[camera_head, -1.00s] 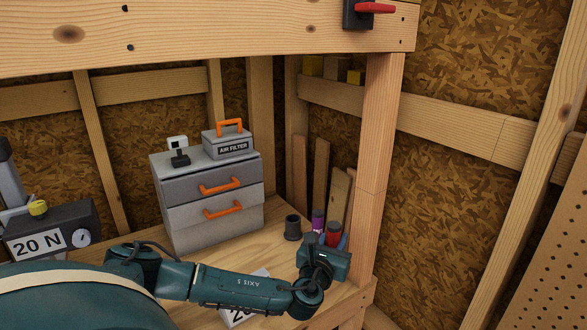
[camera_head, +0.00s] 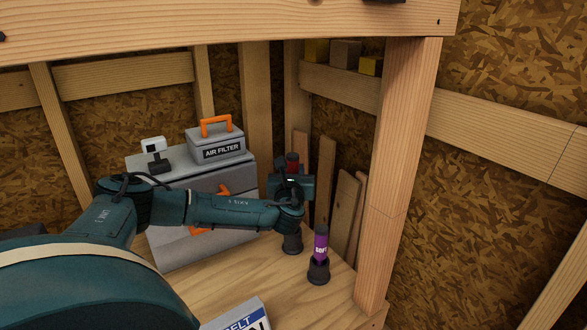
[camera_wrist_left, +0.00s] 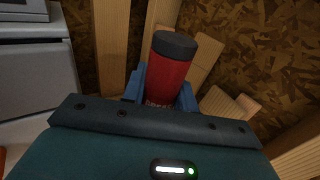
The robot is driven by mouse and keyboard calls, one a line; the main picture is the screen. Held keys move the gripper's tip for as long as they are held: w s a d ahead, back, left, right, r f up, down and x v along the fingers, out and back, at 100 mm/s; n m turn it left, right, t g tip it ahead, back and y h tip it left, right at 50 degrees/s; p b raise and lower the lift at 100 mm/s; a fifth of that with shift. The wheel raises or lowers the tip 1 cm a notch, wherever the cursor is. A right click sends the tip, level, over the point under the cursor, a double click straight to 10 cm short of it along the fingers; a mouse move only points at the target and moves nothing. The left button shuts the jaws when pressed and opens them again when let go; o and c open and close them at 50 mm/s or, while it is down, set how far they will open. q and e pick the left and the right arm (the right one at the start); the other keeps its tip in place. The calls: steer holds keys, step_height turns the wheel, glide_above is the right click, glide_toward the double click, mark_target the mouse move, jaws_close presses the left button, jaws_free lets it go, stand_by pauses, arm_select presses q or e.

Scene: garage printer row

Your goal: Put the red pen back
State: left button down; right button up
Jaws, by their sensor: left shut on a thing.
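The red pen (camera_head: 292,160) is a thick red cylinder with a dark cap, standing roughly upright in my left gripper (camera_head: 291,180). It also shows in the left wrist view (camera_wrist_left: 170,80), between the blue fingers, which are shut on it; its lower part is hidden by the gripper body. A dark cup (camera_head: 292,244) stands on the bench below my left gripper in the picture, partly covered by my wrist. I cannot tell whether the pen's lower end is in or above it. My right gripper is not in view.
A purple pen (camera_head: 321,243) stands in a second dark cup (camera_head: 318,272) to the right. A wooden post (camera_head: 396,180) rises at right.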

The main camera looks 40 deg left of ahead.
arm_select(q)
steer(key=shift+s+d+r, duration=0.1)
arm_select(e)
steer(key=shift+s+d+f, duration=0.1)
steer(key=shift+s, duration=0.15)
arm_select(q)
steer(key=shift+f+b, duration=0.3)
steer(key=shift+f, duration=0.15)
step_height(320, 180, down, 3)
steer(key=shift+f+b, duration=0.2)
steer(key=shift+b, duration=0.95)
step_height(320, 180, down, 9)
steer(key=b, duration=0.5)
steer(key=shift+r, duration=0.2)
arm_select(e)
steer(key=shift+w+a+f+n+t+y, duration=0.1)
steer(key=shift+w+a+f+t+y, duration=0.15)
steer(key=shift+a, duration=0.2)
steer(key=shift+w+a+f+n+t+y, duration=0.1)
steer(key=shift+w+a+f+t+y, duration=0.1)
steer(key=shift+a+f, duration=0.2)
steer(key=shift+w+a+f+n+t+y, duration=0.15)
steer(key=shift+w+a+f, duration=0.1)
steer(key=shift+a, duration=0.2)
arm_select(q)
steer(key=c, duration=1)
jaws_free()
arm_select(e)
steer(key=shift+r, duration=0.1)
